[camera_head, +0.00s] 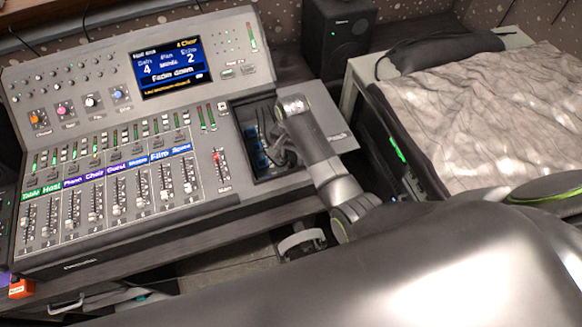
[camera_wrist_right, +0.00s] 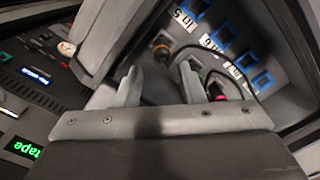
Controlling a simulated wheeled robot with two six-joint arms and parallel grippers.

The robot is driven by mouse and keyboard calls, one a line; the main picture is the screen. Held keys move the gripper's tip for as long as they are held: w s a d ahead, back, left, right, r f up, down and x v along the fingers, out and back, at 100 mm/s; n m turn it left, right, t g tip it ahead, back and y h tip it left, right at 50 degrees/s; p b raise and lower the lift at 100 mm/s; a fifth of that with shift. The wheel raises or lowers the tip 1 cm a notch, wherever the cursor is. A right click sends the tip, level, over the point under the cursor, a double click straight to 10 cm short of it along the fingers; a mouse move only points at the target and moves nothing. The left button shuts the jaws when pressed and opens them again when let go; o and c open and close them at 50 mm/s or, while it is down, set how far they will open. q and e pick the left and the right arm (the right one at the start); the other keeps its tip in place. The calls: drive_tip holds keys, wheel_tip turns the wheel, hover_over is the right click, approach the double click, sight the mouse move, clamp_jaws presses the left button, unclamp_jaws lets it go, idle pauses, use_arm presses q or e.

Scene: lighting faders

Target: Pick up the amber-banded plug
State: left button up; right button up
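In the head view the right gripper (camera_head: 284,152) reaches down into the patch bay (camera_head: 243,112), and the arm hides much of the bay. My left gripper is not in view.
Blue-framed sockets (camera_wrist_right: 262,79) with white labels line the bay, and dark cables loop there. The mixing console (camera_head: 110,150) with faders and a screen (camera_head: 172,68) lies to the left. A speaker (camera_head: 338,38) stands behind, and a cloth-covered surface (camera_head: 480,110) is at the right.

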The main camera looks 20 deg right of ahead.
sight(291, 164)
drive_tip(key=shift+a+f+p, duration=0.2)
drive_tip(key=shift+f+p, duration=0.2)
drive_tip(key=shift+f, duration=1.95)
drive_tip(key=shift+c, duration=0.3)
clamp_jaws()
